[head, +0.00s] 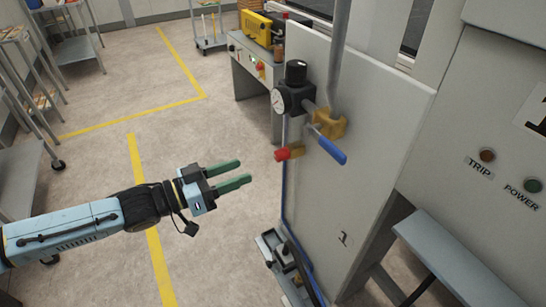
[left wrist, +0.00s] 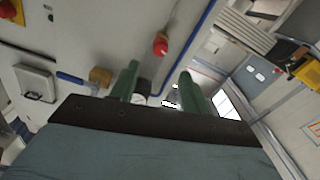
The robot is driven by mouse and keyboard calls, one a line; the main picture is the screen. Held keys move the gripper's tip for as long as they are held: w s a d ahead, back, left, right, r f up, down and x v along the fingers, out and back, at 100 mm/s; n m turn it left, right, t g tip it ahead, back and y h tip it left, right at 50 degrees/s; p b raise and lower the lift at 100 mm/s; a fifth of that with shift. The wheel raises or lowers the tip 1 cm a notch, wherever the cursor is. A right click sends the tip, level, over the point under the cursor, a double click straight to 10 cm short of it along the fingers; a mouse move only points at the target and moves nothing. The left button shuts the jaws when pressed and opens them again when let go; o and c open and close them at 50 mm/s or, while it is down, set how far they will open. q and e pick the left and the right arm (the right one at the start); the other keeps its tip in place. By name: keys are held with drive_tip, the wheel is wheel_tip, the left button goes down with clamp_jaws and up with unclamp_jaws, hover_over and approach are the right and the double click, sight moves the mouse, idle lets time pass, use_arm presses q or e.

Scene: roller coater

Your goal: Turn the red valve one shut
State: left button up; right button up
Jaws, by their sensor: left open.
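The red valve handle (head: 287,153) sits on the left side of the pipe fitting, below the pressure gauge, on the machine's grey side panel. It also shows in the left wrist view as a red end (left wrist: 160,46), beyond and between the green fingers. A blue lever (head: 329,147) angles down to the right from the brass block (head: 328,121). My left gripper (head: 246,171) is open and empty, left of the red handle in the head view and apart from it. My right gripper is not in view.
The black regulator with its round gauge (head: 281,103) stands above the red handle. A grey upright pipe (head: 340,55) rises from the fitting. A blue hose (head: 285,195) runs down the panel edge. The floor (head: 215,125) around my left gripper is clear.

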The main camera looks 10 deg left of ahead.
sight(276, 158)
use_arm(q)
drive_tip(key=x, duration=0.9)
drive_tip(key=shift+w+d, duration=0.2)
drive_tip(key=shift+d, duration=0.1)
drive_tip(key=shift+c, duration=0.4)
drive_tip(key=c, duration=0.9)
drive_tip(key=m+p, duration=0.1)
drive_tip(key=m, duration=0.3)
drive_tip(key=o, duration=1)
drive_tip(key=shift+a, duration=0.1)
drive_tip(key=v, duration=1.3)
drive_tip(key=shift+s+a, duration=0.1)
